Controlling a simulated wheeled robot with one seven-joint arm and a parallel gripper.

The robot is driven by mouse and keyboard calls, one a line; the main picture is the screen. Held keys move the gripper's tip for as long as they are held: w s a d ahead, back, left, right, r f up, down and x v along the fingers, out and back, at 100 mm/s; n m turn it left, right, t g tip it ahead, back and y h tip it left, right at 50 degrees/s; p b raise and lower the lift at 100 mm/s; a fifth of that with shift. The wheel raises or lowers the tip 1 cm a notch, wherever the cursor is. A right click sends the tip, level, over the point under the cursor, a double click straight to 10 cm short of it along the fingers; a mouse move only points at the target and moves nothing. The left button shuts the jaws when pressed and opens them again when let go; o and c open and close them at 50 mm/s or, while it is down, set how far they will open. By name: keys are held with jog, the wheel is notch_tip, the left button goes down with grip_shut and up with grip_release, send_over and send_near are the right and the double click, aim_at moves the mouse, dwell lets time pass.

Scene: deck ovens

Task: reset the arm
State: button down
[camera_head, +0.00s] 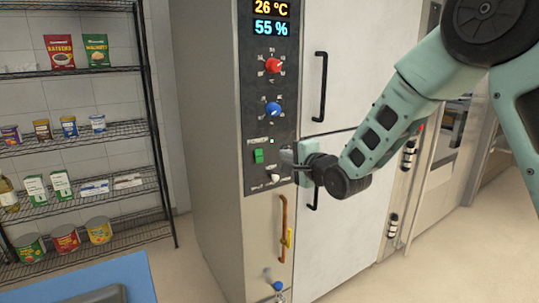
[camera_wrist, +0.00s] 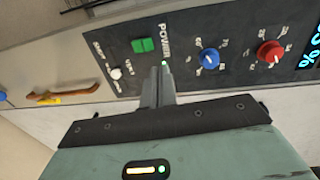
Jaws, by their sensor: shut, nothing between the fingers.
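My gripper (camera_head: 287,158) is at the end of my green arm, in front of the cabinet's dark control panel (camera_head: 267,97). Its fingers are shut and empty. In the wrist view the gripper (camera_wrist: 162,72) points at the panel close to the green power switch (camera_wrist: 143,45) and a small lit green lamp (camera_wrist: 164,63). I cannot tell whether the fingertips touch the panel. The green switch also shows in the head view (camera_head: 258,156), just left of the fingertips. A white knob (camera_head: 275,178) sits below them.
Above are a red knob (camera_head: 273,65), a blue knob (camera_head: 273,109) and a display (camera_head: 270,18) reading 26 °C and 55 %. Door handles (camera_head: 320,87) stick out on the right. A wire shelf (camera_head: 80,130) with groceries stands left. A blue surface (camera_head: 135,272) lies at front left.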

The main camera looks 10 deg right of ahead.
jog(key=s+a+f+n+g+h, duration=0.1)
jog(key=s+a+f+n+g, duration=0.2)
jog(key=s, duration=0.4)
jog(key=s+a+f+n+g, duration=0.1)
jog(key=s+a+n+g, duration=0.2)
jog(key=s, duration=0.4)
jog(key=s+a+f+n+g+h, duration=0.1)
jog(key=s+a+f+n+g, duration=0.15)
jog(key=s+n, duration=0.3)
jog(key=s+d+n+g+h, duration=0.1)
jog(key=s+n+g, duration=0.1)
jog(key=s, duration=0.6)
jog(key=s+d+f+n+g+h, duration=0.1)
jog(key=s+d+n+g, duration=0.1)
jog(key=s, duration=0.6)
jog(key=s+d+f+n+g+h, duration=0.1)
jog(key=s+d+n+g, duration=0.1)
jog(key=s+n, duration=0.3)
jog(key=s+g, duration=0.1)
jog(key=s, duration=0.2)
jog(key=shift+s+d+h, duration=0.25)
jog(key=shift+s+h, duration=0.05)
jog(key=shift+h, duration=0.1)
